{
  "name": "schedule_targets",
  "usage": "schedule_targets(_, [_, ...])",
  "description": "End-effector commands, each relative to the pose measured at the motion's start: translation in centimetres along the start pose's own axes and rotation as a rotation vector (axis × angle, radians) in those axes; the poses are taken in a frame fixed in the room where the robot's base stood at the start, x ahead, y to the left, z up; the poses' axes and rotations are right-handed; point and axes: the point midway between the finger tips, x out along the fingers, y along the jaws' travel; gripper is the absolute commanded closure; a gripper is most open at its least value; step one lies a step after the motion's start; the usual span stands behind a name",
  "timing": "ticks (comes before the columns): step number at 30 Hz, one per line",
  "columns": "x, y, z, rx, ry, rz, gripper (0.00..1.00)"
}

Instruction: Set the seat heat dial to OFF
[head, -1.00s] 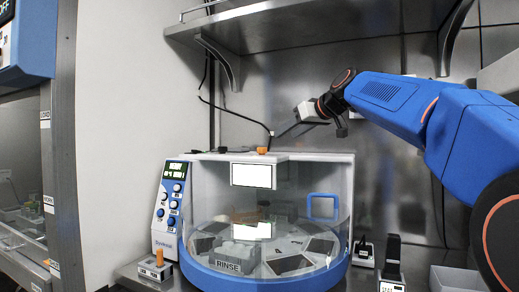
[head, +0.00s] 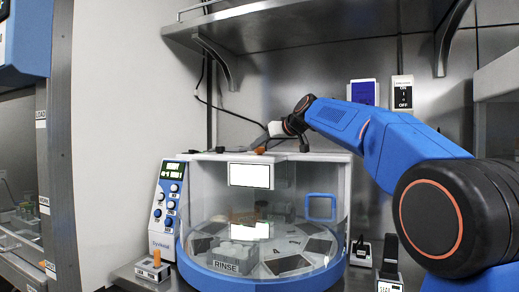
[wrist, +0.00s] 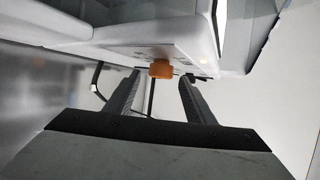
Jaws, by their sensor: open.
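An orange knob (head: 261,150) sits on the top of the white and blue machine, near its front edge. It also shows in the wrist view (wrist: 161,69), on a pale panel with small marks too blurred to read. I cannot confirm from any label that this knob is the seat heat dial, and its setting is not readable. My gripper (wrist: 160,80) is open, its two dark fingers pointing at the knob, one on each side in the picture. Contact cannot be made out. In the head view my gripper (head: 269,142) is just above and right of the knob.
The machine's blue control panel (head: 167,205) has several knobs and a lit display. A wall plate (head: 403,93) marked ON and OFF is behind my arm. A metal shelf (head: 290,25) hangs above. A small block with an orange peg (head: 156,259) stands at the front left.

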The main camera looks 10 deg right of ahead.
Motion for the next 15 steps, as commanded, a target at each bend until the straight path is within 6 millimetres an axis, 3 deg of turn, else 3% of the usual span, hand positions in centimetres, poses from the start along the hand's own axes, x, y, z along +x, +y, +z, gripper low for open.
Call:
schedule_targets(6, [2.8,0.0,0.0,0.001,0.000,-0.001,0.51])
schedule_targets(15, [3.7,0.0,0.0,0.001,0.001,0.000,0.51])
